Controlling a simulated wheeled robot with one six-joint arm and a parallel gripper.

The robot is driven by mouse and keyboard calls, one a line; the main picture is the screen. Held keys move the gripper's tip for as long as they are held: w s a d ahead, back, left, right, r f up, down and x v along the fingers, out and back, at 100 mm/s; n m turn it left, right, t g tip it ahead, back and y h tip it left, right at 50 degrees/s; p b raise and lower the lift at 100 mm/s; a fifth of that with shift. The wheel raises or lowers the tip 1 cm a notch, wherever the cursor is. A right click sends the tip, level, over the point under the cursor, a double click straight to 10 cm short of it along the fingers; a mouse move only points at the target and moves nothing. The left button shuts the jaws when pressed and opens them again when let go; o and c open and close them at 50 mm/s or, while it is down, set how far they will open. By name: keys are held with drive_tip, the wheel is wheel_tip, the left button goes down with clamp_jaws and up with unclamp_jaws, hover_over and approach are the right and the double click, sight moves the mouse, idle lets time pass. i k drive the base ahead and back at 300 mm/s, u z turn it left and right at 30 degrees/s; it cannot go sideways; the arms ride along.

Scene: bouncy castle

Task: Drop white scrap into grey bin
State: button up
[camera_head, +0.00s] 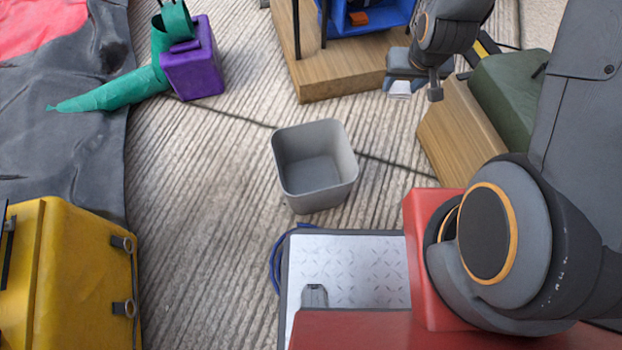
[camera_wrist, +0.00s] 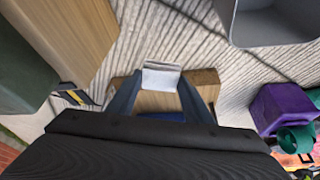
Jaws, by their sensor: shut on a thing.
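The white scrap (camera_wrist: 161,77) is a small pale piece held between the fingertips of my gripper (camera_wrist: 158,92) in the wrist view. In the head view my gripper (camera_head: 418,87) is at the upper right, and the white scrap (camera_head: 400,88) shows at its lower left side. The grey bin (camera_head: 314,166) stands open and upright on the ribbed floor near the middle of the head view. It looks empty. My gripper is up and to the right of the bin, apart from it. The bin (camera_wrist: 262,40) also shows at the upper right of the wrist view.
A wooden block (camera_head: 468,133) and a green box (camera_head: 508,98) stand right of the bin. A wooden base with a blue crate (camera_head: 362,22) is behind. A purple box (camera_head: 192,58) is at the upper left, a yellow case (camera_head: 72,275) lower left. Floor left of the bin is clear.

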sight(319, 181)
drive_tip(key=z, duration=0.05)
drive_tip(key=k, duration=1.15)
drive_tip(key=z, duration=0.45)
drive_tip(key=i, duration=0.45)
